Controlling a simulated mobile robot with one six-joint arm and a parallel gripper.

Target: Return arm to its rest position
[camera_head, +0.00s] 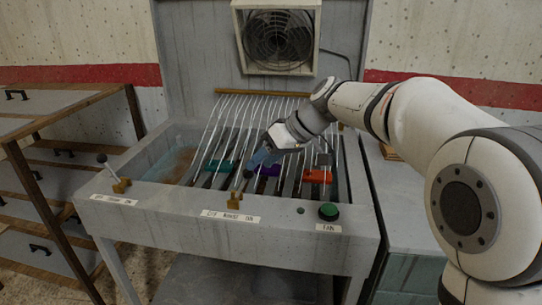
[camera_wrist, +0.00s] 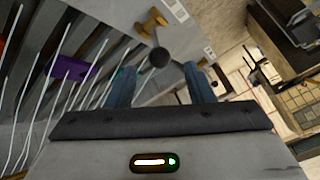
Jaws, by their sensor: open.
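My arm reaches in from the right in the head view. My gripper (camera_head: 262,160) is over the front part of the rack, just above the middle lever (camera_head: 236,201). Its jaws are open and hold nothing. In the wrist view my gripper (camera_wrist: 160,74) shows two blue fingers spread apart. The lever's dark ball knob (camera_wrist: 160,57) appears between and beyond them, with its brass base (camera_wrist: 151,22) behind. I cannot tell whether a finger touches the knob.
The rack holds slanted wires (camera_head: 212,130) and teal (camera_head: 218,166), purple (camera_head: 269,170) and red (camera_head: 318,177) blocks. A left lever (camera_head: 121,186) and green button (camera_head: 329,211) line the front ledge. A fan (camera_head: 278,40) hangs behind; drawers (camera_head: 50,195) stand left.

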